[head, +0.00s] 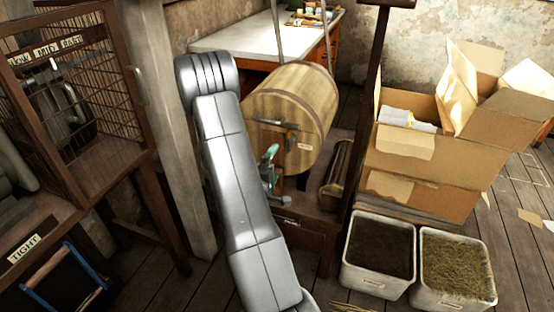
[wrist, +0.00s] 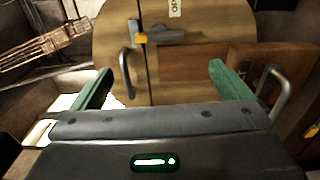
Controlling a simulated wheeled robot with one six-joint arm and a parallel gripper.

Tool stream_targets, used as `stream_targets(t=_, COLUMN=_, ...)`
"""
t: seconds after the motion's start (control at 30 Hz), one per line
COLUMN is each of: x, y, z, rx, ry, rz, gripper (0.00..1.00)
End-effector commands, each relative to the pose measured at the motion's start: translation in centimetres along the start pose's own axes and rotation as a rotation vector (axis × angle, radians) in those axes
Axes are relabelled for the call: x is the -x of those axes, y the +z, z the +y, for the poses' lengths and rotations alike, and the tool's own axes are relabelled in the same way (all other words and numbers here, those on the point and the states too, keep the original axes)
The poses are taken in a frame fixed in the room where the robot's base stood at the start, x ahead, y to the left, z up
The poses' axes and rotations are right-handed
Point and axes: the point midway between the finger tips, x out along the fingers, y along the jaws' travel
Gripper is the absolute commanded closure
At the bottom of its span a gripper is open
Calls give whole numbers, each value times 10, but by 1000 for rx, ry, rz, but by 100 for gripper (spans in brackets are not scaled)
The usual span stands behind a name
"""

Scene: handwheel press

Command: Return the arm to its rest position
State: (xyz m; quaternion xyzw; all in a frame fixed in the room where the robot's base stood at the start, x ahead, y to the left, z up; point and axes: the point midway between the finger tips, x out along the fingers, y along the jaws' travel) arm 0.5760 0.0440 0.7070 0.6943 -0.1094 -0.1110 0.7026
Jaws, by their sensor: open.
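My gripper (wrist: 162,85) is open and empty in the wrist view, its two green fingers set wide apart. Past them is the front of a wooden drum (wrist: 190,75) with a dark latch and a handle. In the head view my grey arm reaches up and over, and my gripper (head: 270,165) shows in green just in front of the lower part of the wooden drum (head: 290,100). I cannot tell from the wrist view whether the fingers touch anything; none is seen between them.
A wire-mesh cabinet (head: 105,110) and a post (head: 175,120) stand left of my arm. A dark upright (head: 362,110) and cardboard boxes (head: 430,175) are at the right. Two bins, one with dark matter (head: 348,265) and one with straw (head: 423,285), stand in front of them.

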Motion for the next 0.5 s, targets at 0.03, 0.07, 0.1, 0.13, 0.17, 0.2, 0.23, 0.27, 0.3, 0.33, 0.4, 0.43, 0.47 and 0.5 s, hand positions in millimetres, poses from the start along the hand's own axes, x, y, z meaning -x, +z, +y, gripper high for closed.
stream_targets(t=0.03, x=1, y=0, z=0, rx=0, ry=0, rz=0, gripper=2)
stream_targets(t=0.07, x=2, y=0, z=0, rx=0, ry=0, rz=-1, gripper=2)
stream_targets(t=0.1, x=2, y=0, z=0, rx=0, ry=0, rz=-1, gripper=2)
stream_targets(t=0.13, x=2, y=0, z=0, rx=0, ry=0, rz=-1, gripper=2)
stream_targets(t=0.17, x=2, y=0, z=0, rx=0, ry=0, rz=-1, gripper=2)
stream_targets(t=0.2, x=1, y=0, z=0, rx=0, ry=0, rz=-1, gripper=2)
stream_targets(t=0.23, x=1, y=0, z=0, rx=0, ry=0, rz=-1, gripper=2)
stream_targets(t=0.27, x=1, y=0, z=0, rx=0, ry=0, rz=-1, gripper=2)
stream_targets(t=0.3, x=1, y=0, z=0, rx=0, ry=0, rz=-1, gripper=2)
stream_targets(t=0.33, x=1, y=0, z=0, rx=0, ry=0, rz=-1, gripper=2)
stream_targets(t=0.4, x=-2, y=0, z=0, rx=-1, ry=1, rz=-1, gripper=2)
stream_targets(t=0.43, x=-4, y=0, z=0, rx=-1, ry=1, rz=-1, gripper=2)
stream_targets(t=0.47, x=-6, y=0, z=0, rx=-1, ry=1, rz=-2, gripper=2)
stream_targets(t=0.5, x=-11, y=1, z=0, rx=-1, ry=2, rz=-3, gripper=2)
